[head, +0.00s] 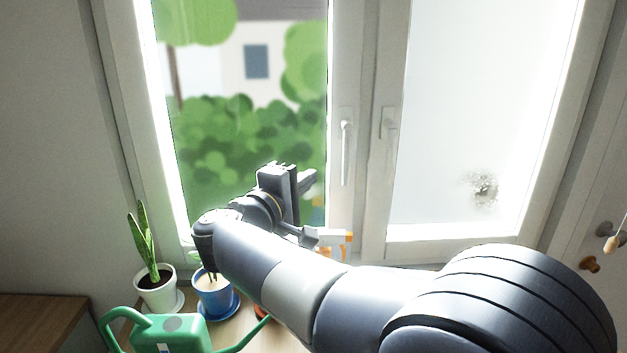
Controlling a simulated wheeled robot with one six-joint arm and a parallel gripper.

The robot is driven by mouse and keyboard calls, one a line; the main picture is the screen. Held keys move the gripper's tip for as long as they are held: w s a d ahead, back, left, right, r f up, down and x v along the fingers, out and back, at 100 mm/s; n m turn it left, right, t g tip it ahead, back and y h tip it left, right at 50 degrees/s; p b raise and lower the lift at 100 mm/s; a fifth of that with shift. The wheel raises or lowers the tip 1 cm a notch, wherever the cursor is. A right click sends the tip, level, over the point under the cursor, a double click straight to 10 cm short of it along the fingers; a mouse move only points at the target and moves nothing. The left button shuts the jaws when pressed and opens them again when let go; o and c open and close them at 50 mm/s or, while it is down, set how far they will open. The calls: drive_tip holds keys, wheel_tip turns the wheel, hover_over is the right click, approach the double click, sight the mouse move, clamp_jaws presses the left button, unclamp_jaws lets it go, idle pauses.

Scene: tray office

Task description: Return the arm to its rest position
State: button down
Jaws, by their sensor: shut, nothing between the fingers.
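My arm reaches from the lower right across the front of the window in the head view, bent at the wrist. My gripper (297,181) is at its far end, raised in front of the left window pane. It is shut with nothing held, and its fingertips are partly hidden by its own body. It touches nothing that I can see.
A white-potted plant (156,289), a blue-potted plant (213,300) and a green watering can (168,334) stand at the lower left. A white and orange object (334,238) shows partly behind my arm. Window handles (346,150) are to the right. A wooden surface (40,325) lies at far left.

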drive_tip(key=b+v, duration=0.1)
drive_tip(key=v, duration=0.6)
drive_tip(key=shift+a, duration=0.1)
